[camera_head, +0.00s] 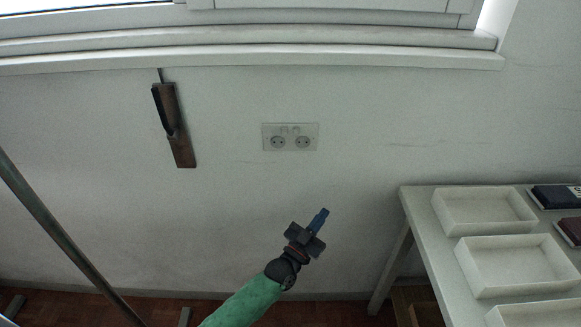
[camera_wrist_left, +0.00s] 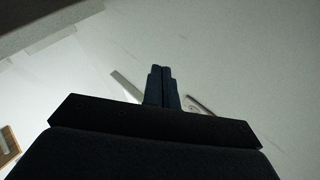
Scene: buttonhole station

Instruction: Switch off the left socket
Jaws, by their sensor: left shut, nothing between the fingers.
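A white double socket plate (camera_head: 290,148) is fixed to the wall below the window sill. It has two round outlets, the left socket (camera_head: 278,142) and the right socket (camera_head: 303,142). Small switches (camera_head: 284,129) show above the outlets, but they are too small to tell their positions. My left gripper (camera_head: 320,217) is below the plate and slightly to its right, apart from it. Its blue fingers are shut and empty. They also show together in the left wrist view (camera_wrist_left: 161,73), against a pale surface; I cannot make out the socket there. My right gripper is not in view.
A wooden tool (camera_head: 180,145) hangs on the wall left of the plate. A white table (camera_head: 425,225) with shallow white trays (camera_head: 475,230) and dark boxes (camera_head: 555,197) stands at the right. A metal pole (camera_head: 60,230) crosses the lower left. The wall around the plate is clear.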

